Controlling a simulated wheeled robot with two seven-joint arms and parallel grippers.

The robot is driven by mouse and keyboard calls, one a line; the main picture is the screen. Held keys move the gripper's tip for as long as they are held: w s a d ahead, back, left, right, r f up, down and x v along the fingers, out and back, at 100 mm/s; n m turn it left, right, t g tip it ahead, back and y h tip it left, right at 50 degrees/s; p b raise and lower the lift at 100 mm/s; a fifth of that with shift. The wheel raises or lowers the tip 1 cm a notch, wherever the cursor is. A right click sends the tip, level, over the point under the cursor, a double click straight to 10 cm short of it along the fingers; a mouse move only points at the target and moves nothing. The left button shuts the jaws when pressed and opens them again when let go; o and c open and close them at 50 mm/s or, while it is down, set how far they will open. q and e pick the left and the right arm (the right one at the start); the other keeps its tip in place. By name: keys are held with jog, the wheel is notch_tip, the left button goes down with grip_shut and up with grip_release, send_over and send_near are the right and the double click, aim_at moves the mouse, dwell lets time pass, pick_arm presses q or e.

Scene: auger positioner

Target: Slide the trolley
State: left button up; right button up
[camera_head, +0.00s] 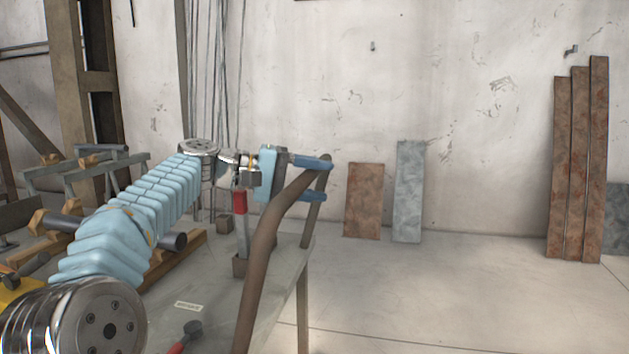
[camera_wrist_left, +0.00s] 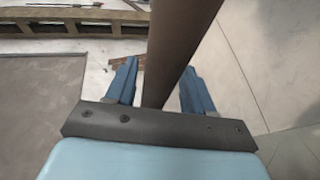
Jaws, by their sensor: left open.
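The trolley has a grey top (camera_head: 222,290) and a brown curved handle bar (camera_head: 262,262), at lower centre in the head view. My left gripper (camera_head: 325,178) has two blue fingers and is open at the upper end of the handle. In the left wrist view the brown bar (camera_wrist_left: 178,45) runs between the spread fingers of my left gripper (camera_wrist_left: 160,68). A gap shows on the right side of the bar; the left finger is closer to it. I cannot tell if it touches. My right gripper is not in view.
A red-handled tool (camera_head: 240,205) stands upright in a small holder on the top, and a hammer (camera_head: 190,335) lies near the front. Wooden stands and metal parts crowd the left. Rusty and grey panels (camera_head: 363,200) lean on the back wall. The floor (camera_head: 450,295) at right is clear.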

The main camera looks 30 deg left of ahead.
pick_arm(q)
jog(key=p+v, duration=0.1)
jog(key=v, duration=1.3)
